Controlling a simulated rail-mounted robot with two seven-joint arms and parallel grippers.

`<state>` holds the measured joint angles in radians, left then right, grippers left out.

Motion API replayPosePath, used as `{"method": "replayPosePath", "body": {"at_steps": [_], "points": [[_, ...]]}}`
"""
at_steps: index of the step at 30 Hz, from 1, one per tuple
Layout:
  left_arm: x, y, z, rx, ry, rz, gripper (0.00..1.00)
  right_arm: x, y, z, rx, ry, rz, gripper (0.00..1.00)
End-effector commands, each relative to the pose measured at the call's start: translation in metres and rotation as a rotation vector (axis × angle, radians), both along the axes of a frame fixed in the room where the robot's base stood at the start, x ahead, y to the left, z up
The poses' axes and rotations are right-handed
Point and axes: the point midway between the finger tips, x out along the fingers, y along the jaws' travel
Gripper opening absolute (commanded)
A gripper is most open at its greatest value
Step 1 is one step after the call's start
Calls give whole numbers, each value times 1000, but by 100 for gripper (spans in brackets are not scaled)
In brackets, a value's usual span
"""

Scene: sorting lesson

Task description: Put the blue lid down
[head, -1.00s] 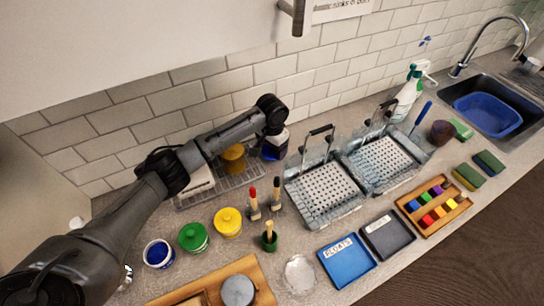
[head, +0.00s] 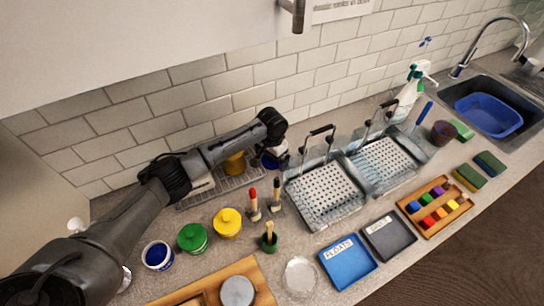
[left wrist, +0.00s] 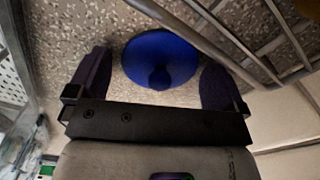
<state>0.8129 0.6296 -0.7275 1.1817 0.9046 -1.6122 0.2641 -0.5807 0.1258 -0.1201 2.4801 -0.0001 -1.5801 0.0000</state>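The blue lid (left wrist: 160,58), round with a small knob, appears to lie on the speckled counter in the left wrist view. In the head view, part of the blue lid (head: 269,161) shows beside the wire rack, partly hidden by my gripper. My left gripper (left wrist: 157,82) is open, with its fingers apart on either side of the lid's knob and clear of it. In the head view the left gripper (head: 279,155) is at the back near the wall. A blue pot (head: 158,254) stands without a lid at the front left. My right gripper is not in view.
A wire rack (head: 222,188) with a yellow thing (head: 235,164) is left of the lid. A wire-handled perforated tray (head: 325,192) is to its right. Green (head: 193,238) and yellow (head: 227,223) lidded pots and upright brushes (head: 254,205) stand in front.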

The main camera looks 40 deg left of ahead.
Motion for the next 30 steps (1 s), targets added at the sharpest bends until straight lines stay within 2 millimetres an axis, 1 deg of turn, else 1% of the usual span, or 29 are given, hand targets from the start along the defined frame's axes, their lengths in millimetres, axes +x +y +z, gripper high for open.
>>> {"method": "replayPosePath", "body": {"at_steps": [8,11,14,21,24,27,30], "points": [[0,0,2,1,-2,0,100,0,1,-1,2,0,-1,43],[1,0,11,1,-3,-1,100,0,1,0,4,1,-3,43],[1,0,26,0,-4,-2,100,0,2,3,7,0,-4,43],[1,0,72,0,-4,-1,100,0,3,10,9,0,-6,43],[1,0,88,-1,-2,0,100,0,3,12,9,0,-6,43],[1,0,102,-1,-3,-1,100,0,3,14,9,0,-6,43],[1,0,112,0,-1,0,100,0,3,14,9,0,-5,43]]}}
